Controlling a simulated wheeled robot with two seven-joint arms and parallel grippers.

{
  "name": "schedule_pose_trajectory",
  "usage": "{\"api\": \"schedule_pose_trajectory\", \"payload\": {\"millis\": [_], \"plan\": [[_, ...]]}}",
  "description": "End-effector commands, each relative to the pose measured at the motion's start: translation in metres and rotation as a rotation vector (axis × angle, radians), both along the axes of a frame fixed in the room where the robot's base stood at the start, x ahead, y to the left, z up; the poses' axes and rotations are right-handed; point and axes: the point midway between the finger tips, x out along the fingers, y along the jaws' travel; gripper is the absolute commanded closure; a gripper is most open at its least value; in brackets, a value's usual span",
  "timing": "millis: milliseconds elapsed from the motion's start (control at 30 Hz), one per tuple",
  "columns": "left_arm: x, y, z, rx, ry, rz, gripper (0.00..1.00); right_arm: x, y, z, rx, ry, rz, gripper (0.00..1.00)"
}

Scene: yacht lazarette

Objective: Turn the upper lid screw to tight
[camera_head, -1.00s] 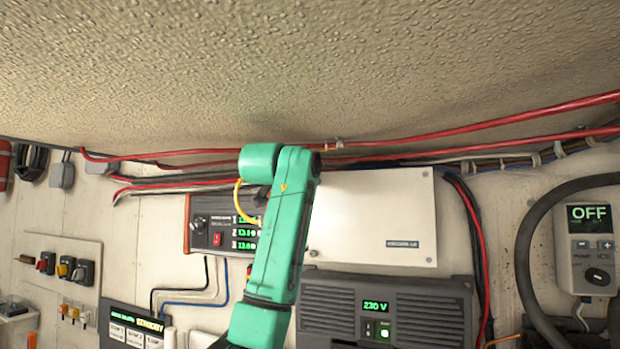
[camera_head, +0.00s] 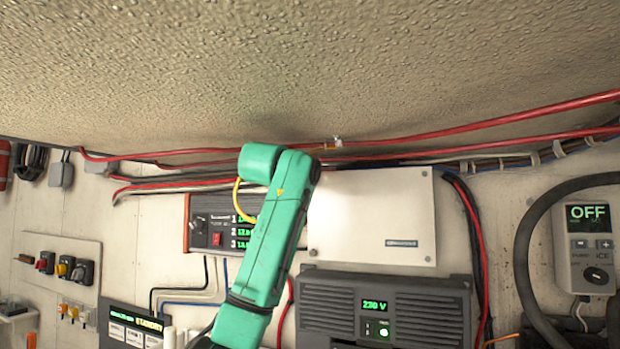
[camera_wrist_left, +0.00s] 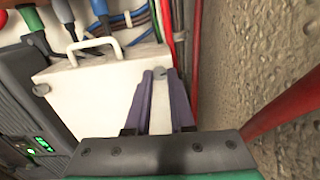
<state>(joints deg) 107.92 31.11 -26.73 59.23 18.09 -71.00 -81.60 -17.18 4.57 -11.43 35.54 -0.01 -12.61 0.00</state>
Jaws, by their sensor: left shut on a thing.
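A white lidded box (camera_head: 375,225) hangs on the wall, and my left arm stands just left of it in the head view. The box also shows in the left wrist view (camera_wrist_left: 100,92) with a pale handle on its far side. My left gripper (camera_wrist_left: 160,75) has its purple fingers narrowed on the upper lid screw (camera_wrist_left: 159,71), a small grey head at the box's upper edge. A second grey lid screw (camera_wrist_left: 42,89) sits lower on the lid. The left fingers are hidden in the head view. My right gripper is not in view.
Red cables (camera_head: 450,130) run along the wall under the textured ceiling (camera_head: 300,70), close to the box's top. A grey inverter (camera_head: 430,305) sits below the box. A control panel (camera_head: 215,225) with green digits is partly behind my arm.

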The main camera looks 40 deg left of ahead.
Motion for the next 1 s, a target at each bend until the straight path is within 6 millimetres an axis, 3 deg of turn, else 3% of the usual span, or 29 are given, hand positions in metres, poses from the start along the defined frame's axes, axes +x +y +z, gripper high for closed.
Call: {"api": "schedule_pose_trajectory", "payload": {"millis": [400, 933, 967, 1000], "plan": [[-0.0015, 0.0005, 0.0030, 0.193, 0.058, 0.002, 1.00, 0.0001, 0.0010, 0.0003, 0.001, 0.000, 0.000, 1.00], [-0.0019, -0.0001, 0.0042, 0.219, 0.064, 0.001, 1.00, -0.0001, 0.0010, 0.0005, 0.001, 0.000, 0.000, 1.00], [-0.0019, -0.0001, 0.0042, 0.220, 0.063, 0.001, 0.75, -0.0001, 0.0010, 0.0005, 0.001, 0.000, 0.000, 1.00], [-0.0019, 0.0000, 0.0042, 0.219, 0.064, 0.001, 0.59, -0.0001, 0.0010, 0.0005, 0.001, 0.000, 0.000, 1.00]]}}
